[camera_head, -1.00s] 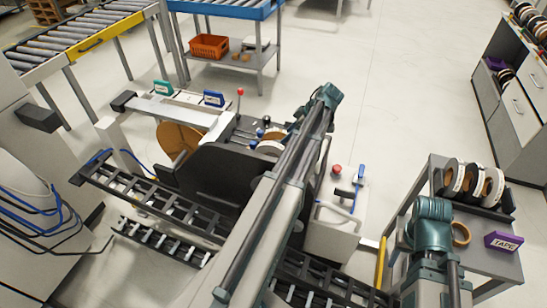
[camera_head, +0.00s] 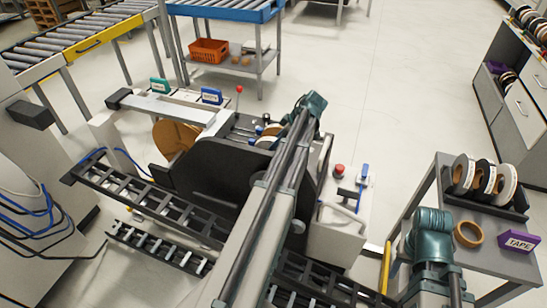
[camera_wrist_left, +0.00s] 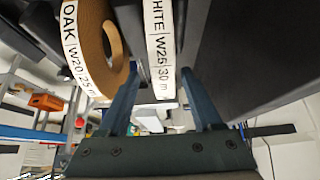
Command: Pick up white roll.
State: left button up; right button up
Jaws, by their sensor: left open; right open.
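In the left wrist view, a white roll (camera_wrist_left: 160,48) labelled "WHITE W25 30 m" stands upright, edge-on, ahead of my left gripper (camera_wrist_left: 163,90). The gripper's fingers are open and spread to either side of the roll's lower end in the picture; I cannot tell whether they touch it. In the head view, a pale roll (camera_head: 265,143) shows on the black machine, partly behind my left arm; the left fingertips are hard to make out there. My right arm is at lower right beside the grey cart, and its gripper fingers are not visible.
An oak roll (camera_wrist_left: 95,45) stands close left of the white roll. The black machine (camera_head: 215,175) surrounds this spot. The grey cart (camera_head: 485,250) holds upright rolls, a tan ring (camera_head: 468,234) and a purple tape box (camera_head: 519,241). Floor (camera_head: 410,80) is clear behind.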

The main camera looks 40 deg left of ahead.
pick_arm(q)
jog(key=b+x, duration=0.3)
jog(key=x, duration=0.2)
jog(key=shift+s+d+b, duration=0.1)
jog(key=shift+s+b, duration=0.15)
jog(key=shift+b, duration=0.1)
jog(key=shift+r, duration=0.15)
grip_shut()
dwell(0.9)
